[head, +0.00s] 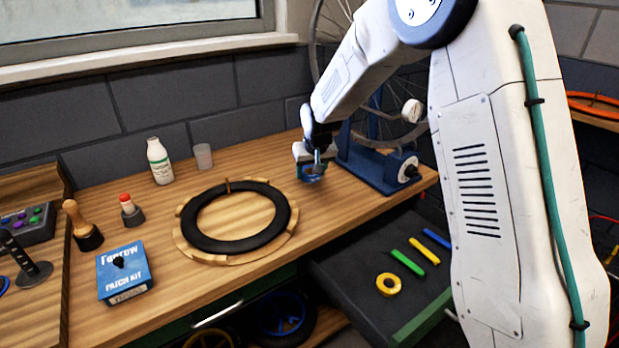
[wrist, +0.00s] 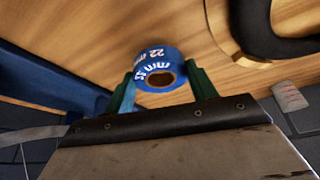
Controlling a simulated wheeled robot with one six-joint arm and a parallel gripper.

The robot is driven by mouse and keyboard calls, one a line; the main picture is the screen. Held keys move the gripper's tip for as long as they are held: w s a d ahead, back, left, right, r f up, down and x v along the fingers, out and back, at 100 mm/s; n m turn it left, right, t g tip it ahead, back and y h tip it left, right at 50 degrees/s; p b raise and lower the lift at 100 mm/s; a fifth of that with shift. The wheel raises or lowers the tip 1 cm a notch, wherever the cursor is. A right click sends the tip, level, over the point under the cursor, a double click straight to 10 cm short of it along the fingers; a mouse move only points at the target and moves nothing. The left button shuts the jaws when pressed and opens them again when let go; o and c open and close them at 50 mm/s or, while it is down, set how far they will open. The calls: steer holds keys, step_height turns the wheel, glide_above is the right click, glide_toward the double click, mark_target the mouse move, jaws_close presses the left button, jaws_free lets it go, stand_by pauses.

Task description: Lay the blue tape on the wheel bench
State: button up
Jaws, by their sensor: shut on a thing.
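My gripper (head: 313,166) is shut on the blue tape (head: 311,177), a roll over the right part of the wooden bench top (head: 250,280), between the black tyre ring and the blue wheel stand. In the wrist view the blue tape (wrist: 157,70) sits between the two green fingers of my gripper (wrist: 162,85), with white lettering on its side and its hole showing. The wood is behind it. Whether the tape touches the bench top I cannot tell.
A black tyre (head: 240,240) lies on a round wooden board. The blue wheel stand (head: 375,165) is at right. A patch kit box (head: 124,272), a white bottle (head: 159,161) and a cup (head: 203,157) stand left. An open drawer (head: 345,270) holds a yellow roll (head: 388,284) and coloured levers.

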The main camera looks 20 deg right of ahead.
mark_target(309, 184)
steer(key=shift+w, duration=0.6)
steer(key=shift+w+f, duration=0.2)
steer(key=shift+f, duration=1.65)
steer(key=o, duration=1)
steer(key=shift+f, duration=0.15)
steer(key=v, duration=1.2)
steer(key=shift+r, duration=0.3)
